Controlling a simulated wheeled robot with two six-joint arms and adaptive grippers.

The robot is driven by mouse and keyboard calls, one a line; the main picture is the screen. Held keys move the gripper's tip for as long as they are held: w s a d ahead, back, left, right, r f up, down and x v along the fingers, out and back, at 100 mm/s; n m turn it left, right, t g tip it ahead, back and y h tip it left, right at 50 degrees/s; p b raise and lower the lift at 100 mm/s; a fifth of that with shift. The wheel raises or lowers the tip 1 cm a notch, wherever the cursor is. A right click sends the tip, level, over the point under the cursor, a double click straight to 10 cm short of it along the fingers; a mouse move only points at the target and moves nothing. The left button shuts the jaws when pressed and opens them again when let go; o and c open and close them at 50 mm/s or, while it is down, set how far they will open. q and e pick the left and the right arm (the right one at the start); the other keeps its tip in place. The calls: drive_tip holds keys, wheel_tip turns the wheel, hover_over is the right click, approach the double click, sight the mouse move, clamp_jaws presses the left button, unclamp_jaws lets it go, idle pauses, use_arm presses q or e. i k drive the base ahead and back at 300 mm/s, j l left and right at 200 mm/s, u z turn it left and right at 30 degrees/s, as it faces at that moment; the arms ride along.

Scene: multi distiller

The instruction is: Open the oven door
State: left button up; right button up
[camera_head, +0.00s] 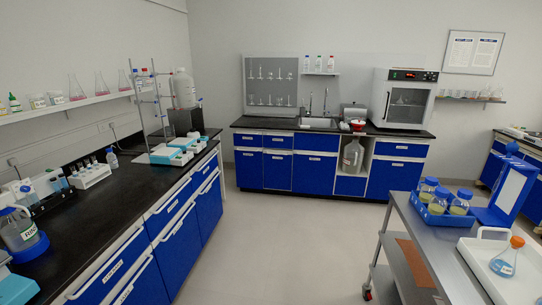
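The oven (403,97) is a white box on the right end of the far black counter. Its front door (407,106) has a glass window and appears shut, with a light vertical handle strip at its left side. A dark panel with a red display (410,75) sits above the door. A flask shape shows faintly behind the glass. Neither of my grippers is in view.
The far counter (260,124) has blue cabinets and a sink. A long black counter (130,190) with labware runs along the left. A metal cart (424,237) with blue-capped bottles and a tray stands at the right. Grey floor (290,245) is clear between them.

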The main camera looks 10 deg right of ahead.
sight(404, 105)
drive_tip(key=i+z, duration=0.25)
drive_tip(key=i, duration=0.6)
drive_tip(key=i+j+z, duration=0.1)
drive_tip(key=i+z, duration=0.2)
drive_tip(key=i, duration=1.05)
drive_tip(key=i+z, duration=0.15)
drive_tip(key=i, duration=0.4)
drive_tip(key=i+j, duration=0.1)
drive_tip(key=i, duration=0.45)
drive_tip(key=i+z, duration=0.15)
drive_tip(key=i, duration=0.45)
drive_tip(key=i+j, duration=0.2)
drive_tip(key=i, duration=0.35)
drive_tip(key=i+j+z, duration=0.1)
drive_tip(key=i, duration=0.45)
